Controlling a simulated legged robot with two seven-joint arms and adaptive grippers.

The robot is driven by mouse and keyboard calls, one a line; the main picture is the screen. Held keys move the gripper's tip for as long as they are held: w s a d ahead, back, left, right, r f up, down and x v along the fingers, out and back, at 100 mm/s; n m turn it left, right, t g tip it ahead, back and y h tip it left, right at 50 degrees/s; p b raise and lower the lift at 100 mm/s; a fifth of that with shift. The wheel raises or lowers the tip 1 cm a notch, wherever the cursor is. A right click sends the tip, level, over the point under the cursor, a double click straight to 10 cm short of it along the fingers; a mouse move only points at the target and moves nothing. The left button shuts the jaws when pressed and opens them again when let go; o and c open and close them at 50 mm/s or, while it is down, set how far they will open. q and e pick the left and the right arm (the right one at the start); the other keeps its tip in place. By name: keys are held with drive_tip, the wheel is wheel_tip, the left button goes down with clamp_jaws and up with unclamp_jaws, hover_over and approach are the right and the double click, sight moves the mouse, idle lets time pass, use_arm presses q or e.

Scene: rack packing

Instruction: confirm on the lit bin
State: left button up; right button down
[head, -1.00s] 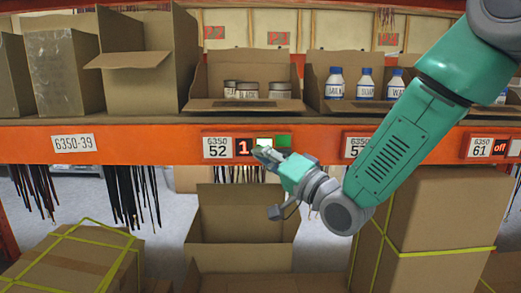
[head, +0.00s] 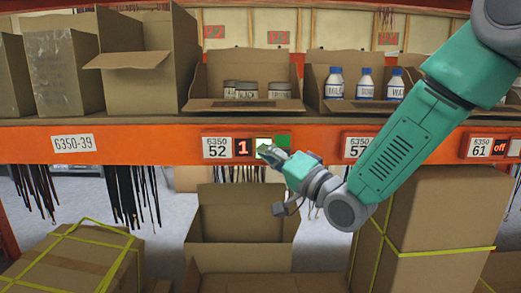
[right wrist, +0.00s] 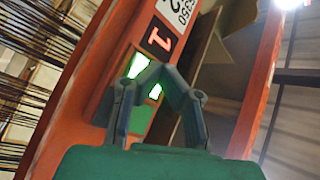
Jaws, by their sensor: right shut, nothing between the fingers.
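The lit bin's label strip is on the orange shelf edge in the head view. It has a plate (head: 217,147) reading 6350 52, a display (head: 243,147) showing a red 1, a bright lit button (head: 263,140) and a green panel (head: 283,140). The display also shows in the right wrist view (right wrist: 159,39). The bin (head: 203,82) above it holds several cans (head: 246,91). My right gripper (head: 264,151) is shut and empty, its tips in front of the lit button's lower part. I cannot tell whether they touch it. My left gripper is not in view.
A bin of white bottles (head: 364,85) stands to the right above label 57 (head: 357,147). Label 61 (head: 482,148) shows "off". An open carton (head: 245,218) stands below the shelf edge, with strapped boxes (head: 440,215) at its right and left (head: 75,262).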

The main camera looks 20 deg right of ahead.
drive_tip(key=shift+d, duration=0.15)
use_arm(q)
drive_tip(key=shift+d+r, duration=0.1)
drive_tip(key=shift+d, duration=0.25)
use_arm(e)
drive_tip(key=shift+w+d, duration=0.15)
drive_tip(key=shift+d, duration=0.3)
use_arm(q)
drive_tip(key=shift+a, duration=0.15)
use_arm(e)
drive_tip(key=shift+a, duration=0.45)
drive_tip(key=shift+s+a, duration=0.5)
drive_tip(key=shift+s, duration=0.15)
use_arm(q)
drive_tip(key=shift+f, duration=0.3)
use_arm(e)
drive_tip(key=shift+s+a, duration=0.25)
drive_tip(key=shift+s, duration=0.55)
drive_tip(key=shift+s+a, duration=0.2)
drive_tip(key=shift+s, duration=0.6)
drive_tip(key=shift+s+a, duration=0.25)
drive_tip(key=shift+s, duration=0.55)
